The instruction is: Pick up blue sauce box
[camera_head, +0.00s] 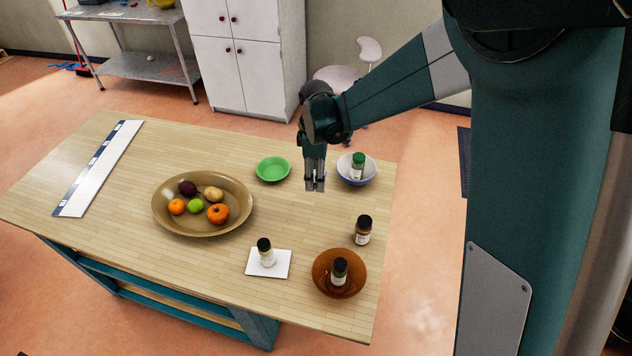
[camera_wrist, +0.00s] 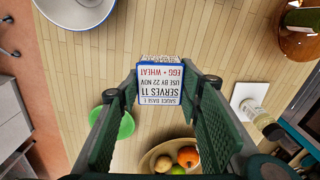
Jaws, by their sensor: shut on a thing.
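The blue sauce box (camera_wrist: 160,85), with blue edges and a white label reading "SAUCE BASE", sits between the two fingers of my gripper (camera_wrist: 161,88) in the wrist view. My gripper is shut on it, a finger on each side. In the head view my gripper (camera_head: 315,188) points down over the right part of the table, between the green bowl and the blue-and-white bowl. The box is mostly hidden behind the fingers there. I cannot tell whether it touches the table.
A green bowl (camera_head: 273,169) is left of my gripper; a blue-and-white bowl (camera_head: 370,177) holding a bottle is right. A fruit bowl (camera_head: 160,220), a white mat (camera_head: 282,271) with a bottle, a brown bottle (camera_head: 362,230) and an orange-brown bowl (camera_head: 355,285) stand nearer the front.

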